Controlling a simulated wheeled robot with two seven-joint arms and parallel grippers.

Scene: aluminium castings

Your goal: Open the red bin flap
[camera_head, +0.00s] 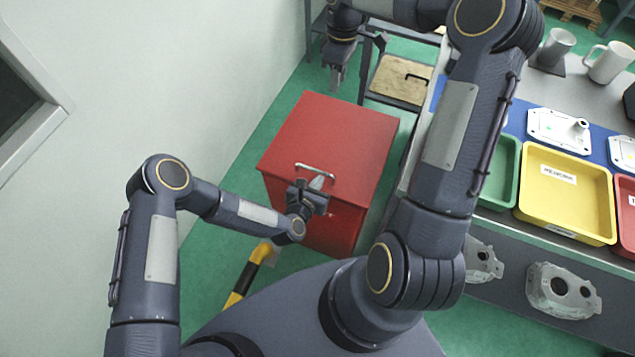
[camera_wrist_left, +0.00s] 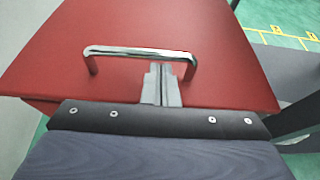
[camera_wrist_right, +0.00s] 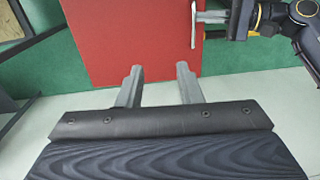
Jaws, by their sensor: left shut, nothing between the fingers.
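The red bin (camera_head: 335,130) stands on the floor by the wall. Its flat top flap looks down, with a silver bar handle (camera_head: 313,169) near the front edge. My left gripper (camera_head: 320,181) is shut and empty at the handle. In the left wrist view its closed fingertips (camera_wrist_left: 160,72) lie just under the handle bar (camera_wrist_left: 140,52), between its two posts; I cannot tell whether they touch it. My right gripper (camera_head: 338,78) hangs beyond the bin's back left; in the right wrist view its fingers (camera_wrist_right: 158,80) are apart and empty beside the red flap (camera_wrist_right: 130,40).
A workbench on the right holds a green tray (camera_head: 502,172), a yellow tray (camera_head: 565,185), mugs (camera_head: 608,63) and castings, with more castings (camera_head: 562,291) below. A metal frame (camera_head: 375,70) stands behind the bin. The pale wall (camera_head: 190,80) is close on the left.

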